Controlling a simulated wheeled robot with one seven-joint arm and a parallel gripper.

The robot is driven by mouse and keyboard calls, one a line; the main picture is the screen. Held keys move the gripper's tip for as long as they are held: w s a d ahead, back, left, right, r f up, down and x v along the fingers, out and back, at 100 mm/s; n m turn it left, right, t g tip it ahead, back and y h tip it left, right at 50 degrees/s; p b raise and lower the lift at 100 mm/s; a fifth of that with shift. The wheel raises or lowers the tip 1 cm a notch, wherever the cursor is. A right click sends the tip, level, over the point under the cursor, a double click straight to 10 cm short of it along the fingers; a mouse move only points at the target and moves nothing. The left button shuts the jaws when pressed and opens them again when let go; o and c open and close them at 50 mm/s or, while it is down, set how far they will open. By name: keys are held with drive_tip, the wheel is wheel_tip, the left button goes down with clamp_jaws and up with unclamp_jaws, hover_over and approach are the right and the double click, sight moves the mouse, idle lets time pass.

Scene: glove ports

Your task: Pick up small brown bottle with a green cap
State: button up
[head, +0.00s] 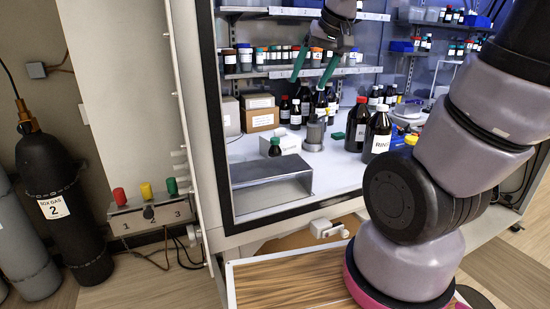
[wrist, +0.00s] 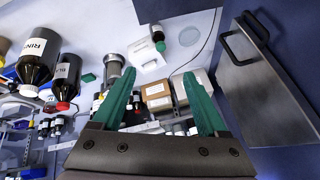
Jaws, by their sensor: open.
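The small brown bottle with a green cap (head: 275,146) stands upright on the white work surface, just behind the grey metal box, in the head view. In the wrist view a small green-capped bottle (wrist: 188,36), apparently the same one, shows near the top, beyond my fingertips. My gripper (head: 307,82) has two green fingers and points down inside the enclosure, above and to the right of the bottle in the head view. It is open, with nothing between its fingers (wrist: 160,74), and apart from the bottle.
A grey metal box (head: 270,181) stands in front of the bottle, and a cardboard box (head: 262,119) behind it. A metal cylinder (head: 314,134) and large brown bottles (head: 377,136) stand to the right. Shelves with several small bottles line the back. Some surface between bottle and cylinder is clear.

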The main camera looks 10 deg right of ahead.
drive_tip(key=w+a+f+n, duration=0.2)
drive_tip(key=w+f, duration=0.4)
drive_tip(key=w, duration=0.2)
drive_tip(key=n+g+h, duration=0.1)
drive_tip(key=n, duration=0.1)
approach(275, 139)
drive_tip(key=x, duration=0.5)
drive_tip(key=shift+w+a+r, duration=0.1)
drive_tip(key=shift+w+a, duration=0.05)
drive_tip(key=shift+w, duration=0.05)
drive_tip(key=shift+d+x, duration=0.1)
drive_tip(key=shift+x, duration=1.25)
drive_tip(key=shift+d+x, duration=0.15)
drive_tip(key=shift+x, duration=1.15)
drive_tip(key=shift+s+a, duration=0.1)
drive_tip(key=shift+s, duration=0.1)
clamp_jaws()
